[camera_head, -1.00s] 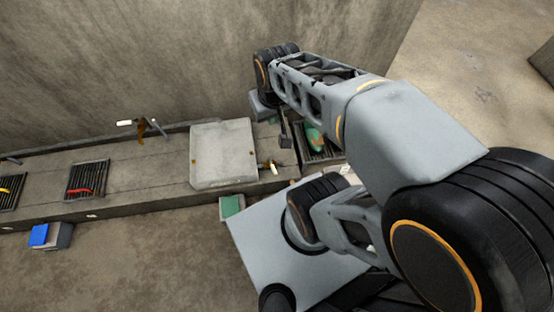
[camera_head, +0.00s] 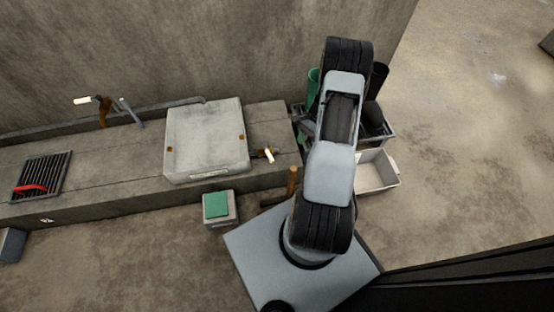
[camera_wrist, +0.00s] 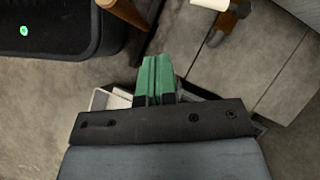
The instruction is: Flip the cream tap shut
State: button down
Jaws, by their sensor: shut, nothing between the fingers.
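A tap with a pale cream lever and brown body (camera_head: 268,154) sticks out beside the right side of a pale square basin or box (camera_head: 206,140) on the concrete ledge. A tap with a cream lever and brown body also shows at the top edge in the wrist view (camera_wrist: 231,18), partly cut off. A second brown tap with a pale lever (camera_head: 98,106) is at the wall on the left. My gripper (camera_wrist: 158,66), with green fingers, is shut and empty, apart from the tap. In the head view my arm mostly hides the gripper.
A white crate (camera_head: 378,172) and a rack with dark and green boots (camera_head: 376,80) stand right of the ledge. A wooden handle (camera_head: 292,182) rises near the ledge's front. A grey box with a green top (camera_head: 217,206) sits on the floor. A grate with a red item (camera_head: 42,176) is left.

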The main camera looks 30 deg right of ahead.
aim_at(268, 154)
jog(key=w+d+f+m+t+y, duration=0.1)
jog(key=w+d+f+m+t, duration=0.1)
jog(key=w+f+m, duration=0.25)
jog(key=b+x, duration=0.2)
jog(key=x, duration=0.2)
jog(key=b+x, duration=0.2)
jog(key=x, duration=0.3)
jog(key=shift+w+a+r, duration=0.1)
jog(key=shift+w+a, duration=0.1)
jog(key=a+b, duration=0.1)
jog(key=a, duration=0.1)
jog(key=shift+w+a, duration=0.15)
jog(key=shift+a, duration=0.25)
jog(key=shift+a+f, duration=0.2)
jog(key=shift+a, duration=0.3)
